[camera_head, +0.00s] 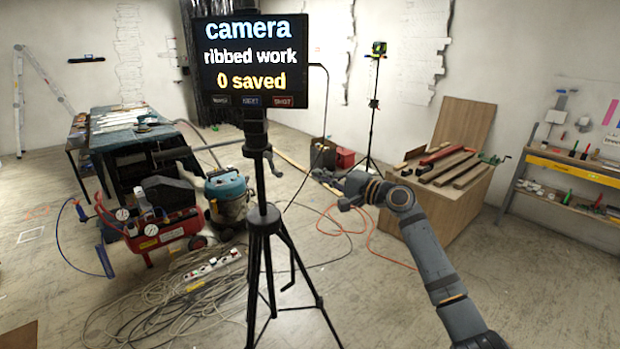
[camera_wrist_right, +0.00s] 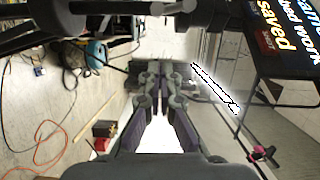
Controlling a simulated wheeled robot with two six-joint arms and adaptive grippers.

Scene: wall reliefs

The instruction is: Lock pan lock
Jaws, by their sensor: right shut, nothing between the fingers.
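A black camera tripod (camera_head: 262,222) stands upright in the middle of the head view, with a screen (camera_head: 249,62) on top reading "camera, ribbed work, 0 saved". The tripod head (camera_head: 256,142) is just under the screen; a pan lock is too small to single out on it. The screen also shows at the right of the right wrist view (camera_wrist_right: 285,38). My right gripper (camera_head: 346,203) is shut and empty, to the right of the tripod and apart from it. In the wrist view its fingertips (camera_wrist_right: 158,70) are together. My left gripper is not in view.
A red compressor (camera_head: 160,235), a teal vacuum (camera_head: 227,190) and coiled cables (camera_head: 180,305) lie left of the tripod. A workbench (camera_head: 125,135) stands behind them. A wooden crate (camera_head: 450,205) with clamps is at right. Tripod legs spread across the floor.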

